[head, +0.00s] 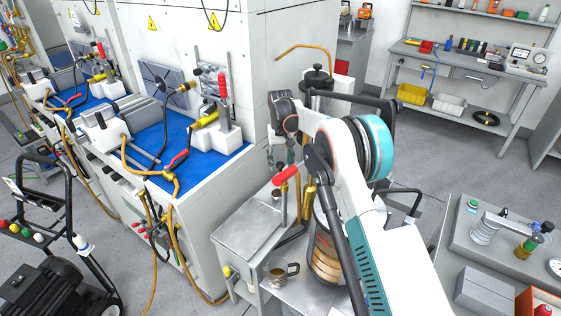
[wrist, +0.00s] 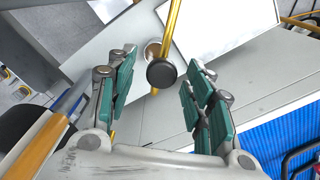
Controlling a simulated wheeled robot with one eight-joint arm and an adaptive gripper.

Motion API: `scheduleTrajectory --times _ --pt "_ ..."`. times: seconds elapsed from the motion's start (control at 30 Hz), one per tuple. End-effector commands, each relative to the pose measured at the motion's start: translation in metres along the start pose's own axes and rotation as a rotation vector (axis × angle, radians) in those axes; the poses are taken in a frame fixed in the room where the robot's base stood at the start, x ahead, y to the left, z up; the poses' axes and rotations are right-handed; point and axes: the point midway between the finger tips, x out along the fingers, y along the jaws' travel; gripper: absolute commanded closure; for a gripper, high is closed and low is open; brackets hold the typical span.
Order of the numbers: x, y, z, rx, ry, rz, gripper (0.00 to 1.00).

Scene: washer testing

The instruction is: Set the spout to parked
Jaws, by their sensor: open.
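My gripper (wrist: 160,75) is open, with its teal-padded fingers spread to the left and right in the wrist view. A brass-coloured tube (wrist: 172,28) with a round black end (wrist: 162,73) lies between the fingers, with a gap on each side. It looks like the spout, but I cannot be sure. In the head view my gripper (head: 278,152) points down, small and partly hidden by my arm, above the grey bench with a red-handled lever (head: 286,176). A curved copper pipe (head: 305,47) shows behind it; I cannot tell whether it is the same tube.
The white test station with blue mats (head: 215,160) is at the left. A side table (head: 470,212) with fittings is at the right.

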Motion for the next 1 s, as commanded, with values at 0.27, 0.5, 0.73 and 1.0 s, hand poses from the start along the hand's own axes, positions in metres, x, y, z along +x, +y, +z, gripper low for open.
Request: scheduleTrajectory --times 0.27,0.5,0.73,1.0 --pt "-0.019 0.000 0.000 0.000 0.000 0.000 0.53" --pt "-0.068 0.000 0.000 0.000 0.000 0.000 0.53" --pt "-0.105 0.000 0.000 0.000 0.000 0.000 0.53" --pt "-0.120 0.000 0.000 0.000 0.000 0.000 0.53"
